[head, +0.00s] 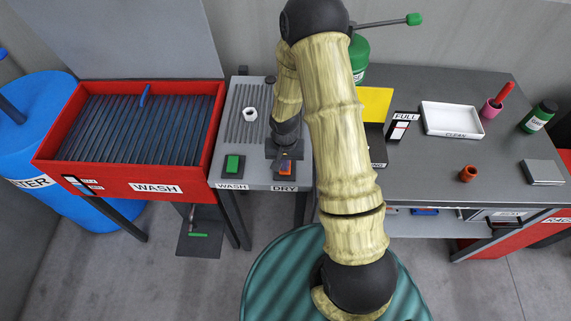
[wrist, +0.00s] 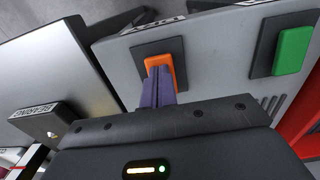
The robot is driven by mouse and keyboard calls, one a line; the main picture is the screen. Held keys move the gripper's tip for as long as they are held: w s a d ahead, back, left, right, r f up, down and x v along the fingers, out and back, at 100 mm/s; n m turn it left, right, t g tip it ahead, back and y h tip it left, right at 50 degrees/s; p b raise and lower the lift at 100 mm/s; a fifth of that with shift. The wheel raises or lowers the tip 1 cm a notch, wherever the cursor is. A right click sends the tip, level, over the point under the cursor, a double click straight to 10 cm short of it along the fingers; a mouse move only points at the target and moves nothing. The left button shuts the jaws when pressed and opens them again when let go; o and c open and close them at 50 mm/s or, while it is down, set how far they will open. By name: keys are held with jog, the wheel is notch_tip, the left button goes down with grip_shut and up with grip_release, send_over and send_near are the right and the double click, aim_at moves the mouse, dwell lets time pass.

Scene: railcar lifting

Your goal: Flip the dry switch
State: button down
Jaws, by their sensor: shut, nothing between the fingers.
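The dry switch (head: 285,168) is an orange rocker on a dark plate, above the DRY label on the grey panel. It also shows in the wrist view (wrist: 158,62). My gripper (wrist: 160,72) is shut and empty, with its fingertips at the orange rocker, overlapping its lower part in the wrist view. I cannot tell whether they touch it. In the head view my gripper (head: 284,158) comes down over the panel from above and partly hides the switch. The switch's tilt is not clear.
A green switch (head: 232,163) sits left of it, above the WASH label. A white nut (head: 250,114) lies on the ribbed panel area. The red wash basin (head: 150,188) stands at left. A dark table (head: 455,165) at right holds a white CLEAN tray (head: 450,133).

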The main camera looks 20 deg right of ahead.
jog(key=shift+w+r+p, duration=0.1)
jog(key=shift+r+p, duration=0.3)
jog(key=shift+r, duration=0.1)
jog(key=shift+r+p, duration=2.2)
jog(key=shift+r, duration=0.75)
jog(key=s+r+n+t+b, duration=0.1)
jog(key=s+r, duration=0.4)
jog(key=r, duration=0.3)
jog(key=s+d+r+n+t+b, duration=0.1)
jog(key=s+r+n+b, duration=0.1)
jog(key=s+r, duration=0.4)
notch_tip(320, 180, up, 4)
jog(key=shift+s+f+n+t, duration=0.25)
jog(key=shift+s+n+t, duration=0.05)
